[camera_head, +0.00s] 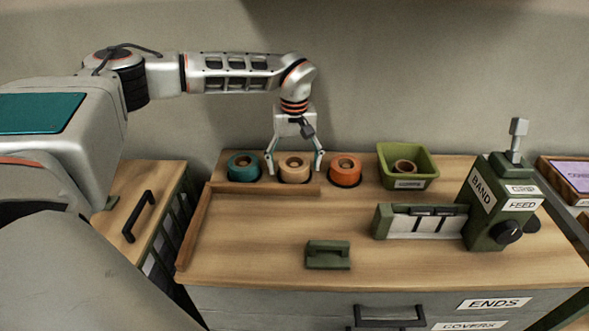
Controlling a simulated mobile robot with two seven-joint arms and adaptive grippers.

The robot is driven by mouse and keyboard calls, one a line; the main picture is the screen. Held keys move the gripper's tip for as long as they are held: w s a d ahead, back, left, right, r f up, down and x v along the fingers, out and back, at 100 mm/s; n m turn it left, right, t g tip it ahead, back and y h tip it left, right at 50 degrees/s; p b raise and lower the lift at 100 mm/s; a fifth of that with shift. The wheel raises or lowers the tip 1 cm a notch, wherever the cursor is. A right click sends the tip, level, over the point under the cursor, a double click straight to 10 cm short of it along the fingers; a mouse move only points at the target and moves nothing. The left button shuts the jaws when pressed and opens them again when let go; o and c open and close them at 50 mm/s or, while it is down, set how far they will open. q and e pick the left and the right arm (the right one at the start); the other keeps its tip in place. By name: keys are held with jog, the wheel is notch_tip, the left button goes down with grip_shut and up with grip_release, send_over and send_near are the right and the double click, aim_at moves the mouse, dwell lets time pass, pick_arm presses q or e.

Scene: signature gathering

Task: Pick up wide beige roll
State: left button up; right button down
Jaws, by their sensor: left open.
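My left gripper (294,175) points down over the beige roll. Its two fingers are spread, one on each side of the roll, and I cannot tell whether they touch it. My right gripper is not in view.
A green bin (409,181) with a small brown roll (405,166) stands right of the rolls. A green machine (488,204) marked BAND and FEED stands at the right. A small green block (328,254) lies near the front. The bench (250,238) is clear at front left.

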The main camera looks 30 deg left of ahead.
pick_arm(q)
jog(key=c, duration=1.2)
jog(key=shift+r, duration=0.1)
jog(key=shift+c, duration=0.2)
jog(key=shift+r, duration=0.1)
